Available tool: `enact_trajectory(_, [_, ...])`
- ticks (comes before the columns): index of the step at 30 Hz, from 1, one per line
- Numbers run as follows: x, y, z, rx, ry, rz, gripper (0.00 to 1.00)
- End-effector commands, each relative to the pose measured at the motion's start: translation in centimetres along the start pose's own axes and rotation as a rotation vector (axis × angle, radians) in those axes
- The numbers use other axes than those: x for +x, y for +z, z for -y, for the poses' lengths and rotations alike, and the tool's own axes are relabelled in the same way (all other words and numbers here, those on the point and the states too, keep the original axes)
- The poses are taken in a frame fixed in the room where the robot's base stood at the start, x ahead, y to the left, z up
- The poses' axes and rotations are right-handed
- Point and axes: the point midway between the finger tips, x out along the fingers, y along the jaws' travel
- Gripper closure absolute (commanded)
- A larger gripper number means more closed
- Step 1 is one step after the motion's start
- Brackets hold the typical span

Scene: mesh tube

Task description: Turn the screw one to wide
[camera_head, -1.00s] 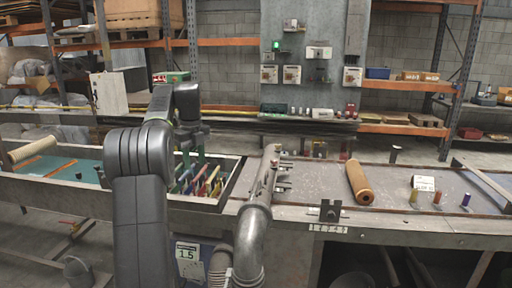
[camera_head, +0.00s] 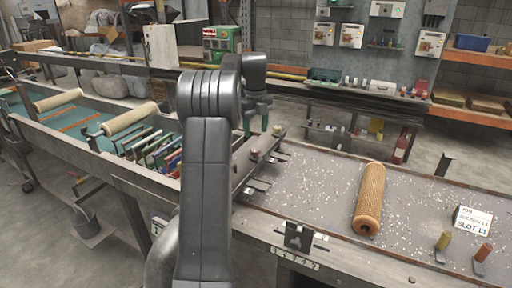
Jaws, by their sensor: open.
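My gripper (camera_head: 256,126) hangs from my arm near the left end of the grey work table. Its two thin greenish fingers point down, apart, with nothing seen between them. A grey metal bar (camera_head: 244,172) lies below and beside it, partly hidden by my arm. Two small knob-like heads stand on the bar, a brownish one (camera_head: 253,154) and a reddish one (camera_head: 277,131). The gripper is close above them, and I cannot tell whether it touches either. I cannot tell which head is screw one. A brown mesh tube (camera_head: 369,200) lies on the table to the right.
A slot sign (camera_head: 472,220) stands at the right with a yellow peg (camera_head: 442,246) and a red peg (camera_head: 481,260) in front. A dark clamp block (camera_head: 299,236) sits on the front edge. Left, a bin holds several coloured boards (camera_head: 140,148). White specks dot the table.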

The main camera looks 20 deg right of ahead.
Motion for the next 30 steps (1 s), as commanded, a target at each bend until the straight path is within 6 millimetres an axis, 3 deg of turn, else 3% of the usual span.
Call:
enact_trajectory(6, [4.5,0.0,-0.1,-0.001,0.002,-0.002,0.47])
enact_trajectory(12, [7.0,0.0,0.0,-0.001,0.001,-0.002,0.47])
enact_trajectory(24, [7.8,0.0,0.0,-0.001,0.000,0.001,0.47])
enact_trajectory(30, [7.8,0.0,0.0,-0.001,0.000,0.000,0.84])
